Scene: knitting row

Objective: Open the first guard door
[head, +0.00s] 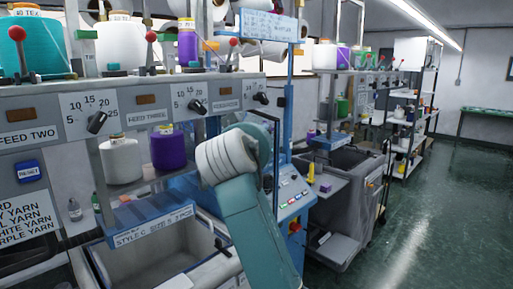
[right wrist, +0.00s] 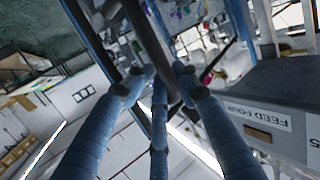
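My right arm (head: 245,200) rises from the bottom of the head view, and its wrist hides its gripper. In the right wrist view the blue fingers of my right gripper (right wrist: 158,82) are spread apart. A dark bar (right wrist: 152,42) runs between their tips; I cannot tell whether they touch it. In the head view a thin black frame (head: 276,135) shows just beyond my wrist, beside a blue post (head: 290,80). It may belong to the guard door, but which panel is the first door is unclear. My left gripper is out of view.
The knitting machine's feed panel (head: 60,105), with knobs and yarn cones, fills the left. A control panel (head: 292,205) with buttons stands beyond my arm. A grey bin (head: 345,225) is to its right. The green floor (head: 440,220) is clear at right.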

